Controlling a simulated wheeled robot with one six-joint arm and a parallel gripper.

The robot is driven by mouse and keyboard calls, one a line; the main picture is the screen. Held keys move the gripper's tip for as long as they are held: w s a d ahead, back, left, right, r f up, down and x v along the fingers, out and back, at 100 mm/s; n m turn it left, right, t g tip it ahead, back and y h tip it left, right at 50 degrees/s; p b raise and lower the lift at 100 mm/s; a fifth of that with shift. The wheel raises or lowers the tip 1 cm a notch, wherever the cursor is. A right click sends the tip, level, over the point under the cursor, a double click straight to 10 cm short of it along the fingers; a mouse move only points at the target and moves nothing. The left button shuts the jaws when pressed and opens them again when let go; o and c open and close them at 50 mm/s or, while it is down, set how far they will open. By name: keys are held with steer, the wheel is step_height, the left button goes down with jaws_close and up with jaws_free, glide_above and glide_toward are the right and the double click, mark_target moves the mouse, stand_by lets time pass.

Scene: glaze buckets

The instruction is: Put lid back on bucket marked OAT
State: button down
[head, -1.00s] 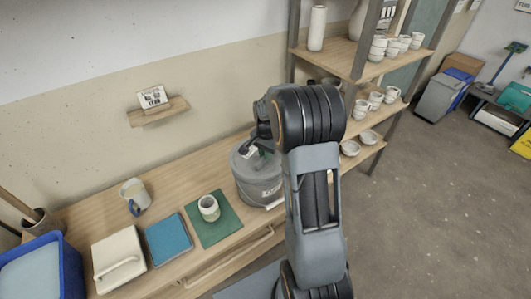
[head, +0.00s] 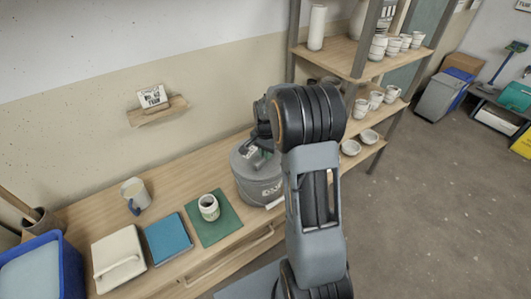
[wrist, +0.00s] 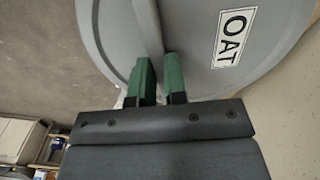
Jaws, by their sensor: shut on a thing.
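The grey lid (wrist: 190,35) fills much of the wrist view and has a white label reading OAT (wrist: 233,37). A raised grip bar (wrist: 148,28) crosses it. My gripper (wrist: 161,82) has its green fingers shut on this bar. In the head view, the grey bucket (head: 262,190) stands on the wooden bench, with a partly visible pale label on its side. The lid (head: 241,162) is at the bucket's top, under my gripper (head: 258,154). My arm hides the bucket's right side. I cannot tell whether the lid is fully seated.
A green mat (head: 226,226) with a small cup (head: 208,207) lies left of the bucket. A pottery shelf (head: 350,65) stands behind right.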

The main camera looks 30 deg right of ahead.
steer(key=c, duration=0.6)
jaws_free()
steer(key=shift+r, duration=0.15)
steer(key=shift+r+p, duration=2.55)
steer(key=shift+r, duration=0.85)
jaws_close()
steer(key=shift+f+b, duration=0.35)
steer(key=shift+f, duration=0.1)
